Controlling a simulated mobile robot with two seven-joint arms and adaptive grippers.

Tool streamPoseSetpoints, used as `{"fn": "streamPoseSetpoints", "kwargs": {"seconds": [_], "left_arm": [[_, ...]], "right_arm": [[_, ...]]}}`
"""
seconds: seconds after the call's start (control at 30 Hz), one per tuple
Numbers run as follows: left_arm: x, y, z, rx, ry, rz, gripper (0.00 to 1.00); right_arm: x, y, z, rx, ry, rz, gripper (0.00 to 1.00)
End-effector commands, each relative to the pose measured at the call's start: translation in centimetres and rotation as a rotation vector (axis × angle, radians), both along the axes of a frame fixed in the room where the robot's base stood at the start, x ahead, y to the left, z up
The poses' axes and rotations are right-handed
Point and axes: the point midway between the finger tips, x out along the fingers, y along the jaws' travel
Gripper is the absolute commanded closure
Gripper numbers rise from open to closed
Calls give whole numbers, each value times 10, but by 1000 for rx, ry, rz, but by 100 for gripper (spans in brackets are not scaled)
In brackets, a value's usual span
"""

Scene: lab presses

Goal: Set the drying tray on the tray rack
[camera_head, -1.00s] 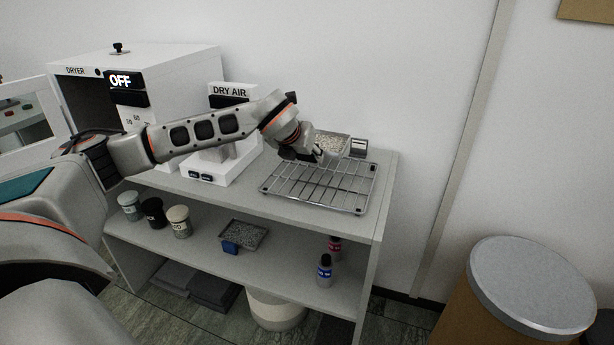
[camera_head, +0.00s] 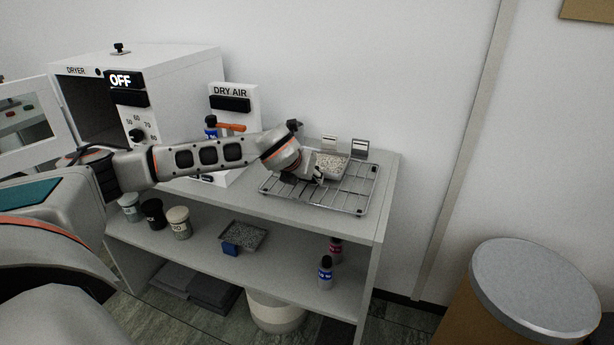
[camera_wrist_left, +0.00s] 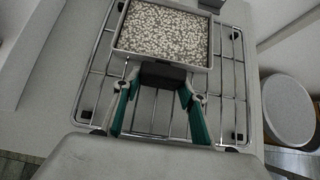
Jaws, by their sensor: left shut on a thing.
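The drying tray (camera_head: 333,160) is a small metal tray full of pale pellets, with a dark handle block (camera_wrist_left: 163,73) on its near side. My left gripper (camera_head: 317,178) is shut on that handle. The tray is level over the rear part of the wire tray rack (camera_head: 345,206), low to the bars; I cannot tell whether it touches them. In the left wrist view, the tray (camera_wrist_left: 165,30) is at the top, inside the rack's side rails, with the gripper fingers (camera_wrist_left: 160,88) on both sides of the handle. My right gripper is not in view.
The rack stands on the bench top, with two small label stands (camera_head: 359,148) behind it. The dry air station (camera_head: 235,103) and dryer (camera_head: 170,85) are left. The lower shelf (camera_head: 290,262) holds cups, another tray (camera_head: 247,234) and bottles. A drum (camera_head: 535,285) stands right.

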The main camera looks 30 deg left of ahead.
Motion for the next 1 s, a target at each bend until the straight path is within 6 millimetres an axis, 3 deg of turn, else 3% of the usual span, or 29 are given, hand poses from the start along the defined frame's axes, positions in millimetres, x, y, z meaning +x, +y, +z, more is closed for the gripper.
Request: {"fn": "streamPoseSetpoints", "kwargs": {"seconds": [0.1, 0.53, 1.0], "left_arm": [[0, 0, -1, 0, 2, 0, 42], [0, 0, 5, 0, 0, 0, 42], [-62, -15, 67, 1, -1, -1, 42]], "right_arm": [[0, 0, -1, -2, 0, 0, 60], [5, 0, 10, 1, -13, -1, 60], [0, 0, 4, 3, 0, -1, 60]]}}
